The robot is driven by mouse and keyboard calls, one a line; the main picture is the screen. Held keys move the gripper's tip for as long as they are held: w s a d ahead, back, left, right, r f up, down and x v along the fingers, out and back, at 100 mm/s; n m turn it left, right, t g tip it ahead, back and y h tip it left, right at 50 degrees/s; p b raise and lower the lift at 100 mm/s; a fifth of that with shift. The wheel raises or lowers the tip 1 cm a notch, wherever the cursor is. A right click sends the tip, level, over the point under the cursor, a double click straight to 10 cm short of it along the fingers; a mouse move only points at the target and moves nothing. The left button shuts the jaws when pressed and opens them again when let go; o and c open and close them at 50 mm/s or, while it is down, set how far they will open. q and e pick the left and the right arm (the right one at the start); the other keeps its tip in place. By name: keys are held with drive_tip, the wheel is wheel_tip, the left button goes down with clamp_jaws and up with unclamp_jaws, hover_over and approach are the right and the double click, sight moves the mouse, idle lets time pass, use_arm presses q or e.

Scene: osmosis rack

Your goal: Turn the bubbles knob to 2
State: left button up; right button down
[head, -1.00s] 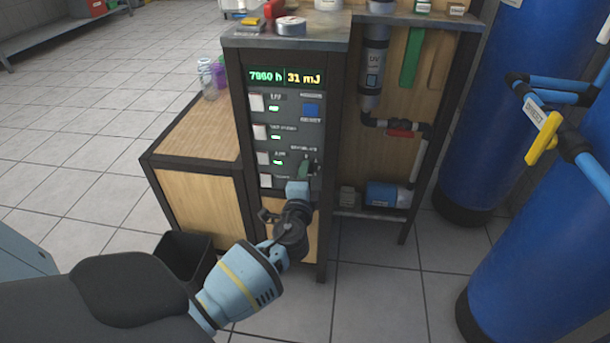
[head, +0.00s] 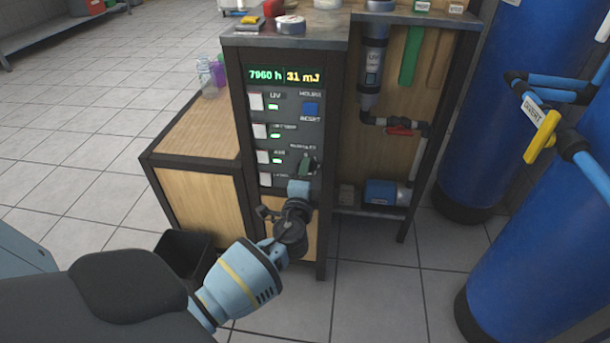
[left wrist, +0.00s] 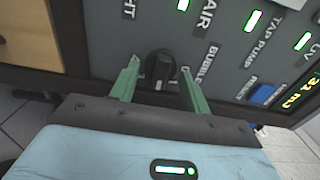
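The bubbles knob (left wrist: 160,70) is a black round knob with a pale pointer line, set on the dark grey control panel (head: 290,125). In the left wrist view it sits between the two green fingers of my left gripper (left wrist: 158,76), with a gap showing on each side. The gripper is open and empty around the knob. In the head view my left gripper (head: 306,165) is at the lower right of the panel and mostly hides the knob. The scale numbers cannot be read. My right gripper is not in view.
White switches (head: 262,131) with green lights line the panel's left side, and a blue reset button (head: 311,109) is above the knob. A pump (head: 384,192) and pipes stand to the right. A black bin (head: 182,258) is below left.

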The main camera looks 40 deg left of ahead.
use_arm(q)
drive_tip(key=shift+s, duration=0.1)
drive_tip(key=p+v, duration=0.1)
drive_tip(key=v, duration=0.6)
drive_tip(key=shift+s+d, duration=0.2)
drive_tip(key=shift+s, duration=0.1)
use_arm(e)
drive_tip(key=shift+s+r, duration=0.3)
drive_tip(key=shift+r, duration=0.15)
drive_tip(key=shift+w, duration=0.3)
use_arm(q)
drive_tip(key=shift+f, duration=0.1)
